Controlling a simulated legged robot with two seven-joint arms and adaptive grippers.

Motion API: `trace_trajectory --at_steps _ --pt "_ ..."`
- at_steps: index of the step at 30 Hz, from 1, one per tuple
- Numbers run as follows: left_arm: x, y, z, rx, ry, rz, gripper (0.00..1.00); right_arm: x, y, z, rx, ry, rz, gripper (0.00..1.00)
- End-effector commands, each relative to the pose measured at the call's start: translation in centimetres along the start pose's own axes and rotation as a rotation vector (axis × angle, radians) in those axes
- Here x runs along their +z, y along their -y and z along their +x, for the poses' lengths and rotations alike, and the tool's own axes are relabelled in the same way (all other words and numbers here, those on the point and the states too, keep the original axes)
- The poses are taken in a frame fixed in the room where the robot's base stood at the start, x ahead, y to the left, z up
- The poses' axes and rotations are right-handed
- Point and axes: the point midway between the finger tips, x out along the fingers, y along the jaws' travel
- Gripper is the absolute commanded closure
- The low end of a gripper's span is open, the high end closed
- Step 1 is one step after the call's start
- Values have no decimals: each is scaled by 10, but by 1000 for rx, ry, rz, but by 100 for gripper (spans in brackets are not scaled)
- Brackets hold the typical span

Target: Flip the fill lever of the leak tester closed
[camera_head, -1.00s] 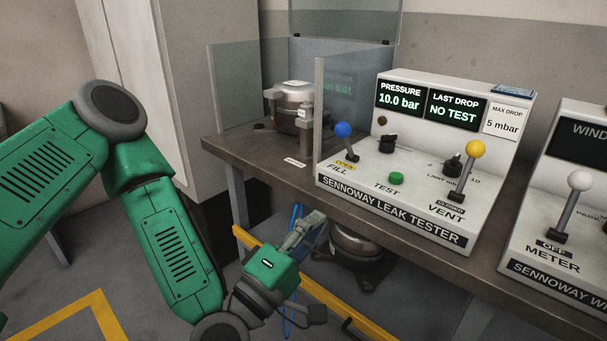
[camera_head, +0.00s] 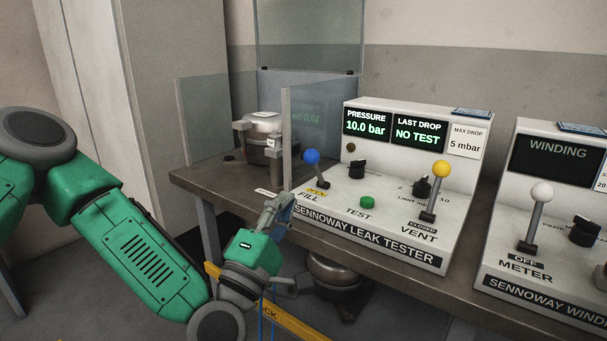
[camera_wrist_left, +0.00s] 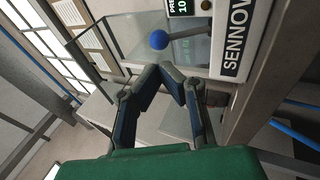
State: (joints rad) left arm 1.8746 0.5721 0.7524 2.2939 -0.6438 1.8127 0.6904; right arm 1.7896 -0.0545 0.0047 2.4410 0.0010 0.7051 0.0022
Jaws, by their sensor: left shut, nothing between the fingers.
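The leak tester (camera_head: 380,248) stands on the bench, its pressure display at 10.0 bar and its other display at NO TEST. Its fill lever (camera_head: 312,158) has a blue knob and leans up and to the left, with a yellow OPEN tag at its foot. My left gripper (camera_head: 284,203) is shut and empty, in front of the tester's left front corner, below and to the left of the fill lever. In the left wrist view the blue knob (camera_wrist_left: 159,40) shows just beyond the fingertips, apart from them. My right gripper is out of view.
The yellow-knobbed vent lever (camera_head: 440,170) stands to the right, tagged CLOSED. A clear panel (camera_head: 287,140) rises at the tester's left side, with a compressor (camera_head: 264,135) behind it. A winding tester (camera_head: 520,270) stands at the right.

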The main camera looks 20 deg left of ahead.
Motion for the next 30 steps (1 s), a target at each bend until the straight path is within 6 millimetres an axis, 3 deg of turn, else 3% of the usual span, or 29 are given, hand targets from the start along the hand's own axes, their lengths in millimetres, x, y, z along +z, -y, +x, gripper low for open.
trace_trajectory --at_steps 6,12,30 --pt "-1 0 44 3 -2 1 100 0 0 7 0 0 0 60" --pt "0 1 67 0 0 0 100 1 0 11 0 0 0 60" --pt "0 -2 75 -12 0 1 100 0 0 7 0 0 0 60"
